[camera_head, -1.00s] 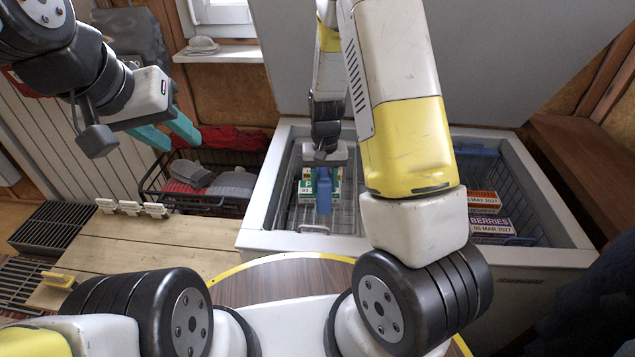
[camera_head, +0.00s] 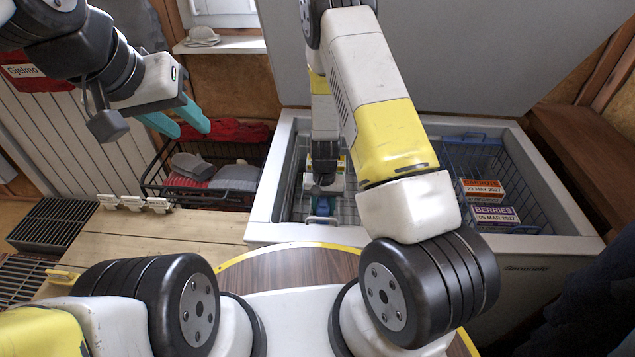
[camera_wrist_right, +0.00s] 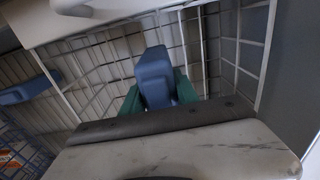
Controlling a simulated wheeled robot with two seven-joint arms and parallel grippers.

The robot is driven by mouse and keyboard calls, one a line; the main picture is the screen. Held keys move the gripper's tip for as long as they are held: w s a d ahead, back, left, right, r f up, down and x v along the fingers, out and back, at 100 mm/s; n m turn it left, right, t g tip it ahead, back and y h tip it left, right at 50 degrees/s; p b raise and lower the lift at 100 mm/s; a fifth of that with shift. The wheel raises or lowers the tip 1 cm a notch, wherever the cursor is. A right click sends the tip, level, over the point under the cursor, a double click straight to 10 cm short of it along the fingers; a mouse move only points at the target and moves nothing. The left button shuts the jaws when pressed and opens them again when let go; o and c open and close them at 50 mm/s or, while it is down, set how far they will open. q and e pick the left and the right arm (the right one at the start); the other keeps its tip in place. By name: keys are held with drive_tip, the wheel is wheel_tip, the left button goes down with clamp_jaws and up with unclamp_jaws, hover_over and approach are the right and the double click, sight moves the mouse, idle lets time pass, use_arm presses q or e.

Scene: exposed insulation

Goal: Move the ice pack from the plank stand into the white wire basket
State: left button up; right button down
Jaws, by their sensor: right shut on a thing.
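My right gripper (camera_wrist_right: 158,92) is shut on the blue ice pack (camera_wrist_right: 155,70), which stands up between its teal fingers. In the head view the ice pack (camera_head: 322,207) is small and partly hidden by my right wrist. The gripper is down inside the white wire basket (camera_head: 298,205), in the left part of the open chest freezer. White wires show around the pack in the wrist view; whether it touches the basket floor I cannot tell. The plank stand (camera_head: 165,240) is a pale wooden surface left of the freezer. My left gripper (camera_head: 178,122) is open and empty, high at the left.
A blue wire basket (camera_head: 470,150) with CARROTS (camera_head: 483,190) and BERRIES (camera_head: 495,216) boxes fills the freezer's right part. A black wire basket (camera_head: 150,185) with gloves stands left of the freezer. White clips (camera_head: 132,203) sit along the plank edge. The freezer's rim (camera_head: 265,205) surrounds the baskets.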

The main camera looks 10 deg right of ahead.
drive_tip(key=c, duration=0.9)
unclamp_jaws()
wheel_tip(320, 180, up, 13)
drive_tip(key=shift+f, duration=0.2)
drive_tip(key=s+r+n+t+y, duration=0.1)
drive_tip(key=s+r, duration=0.2)
drive_tip(key=r, duration=0.8)
drive_tip(key=s+r+t+y, duration=0.2)
drive_tip(key=r, duration=0.8)
drive_tip(key=s+d+r+t, duration=0.1)
drive_tip(key=s+r, duration=0.3)
drive_tip(key=s+d+r+n+t, duration=0.1)
drive_tip(key=s+r, duration=0.3)
drive_tip(key=s, duration=0.1)
drive_tip(key=s+d+r+n+t, duration=0.1)
drive_tip(key=s+r, duration=0.2)
drive_tip(key=s, duration=0.2)
drive_tip(key=shift+s+d+r+h, duration=0.15)
drive_tip(key=shift+d+r+h, duration=0.2)
drive_tip(key=shift+r+h, duration=0.05)
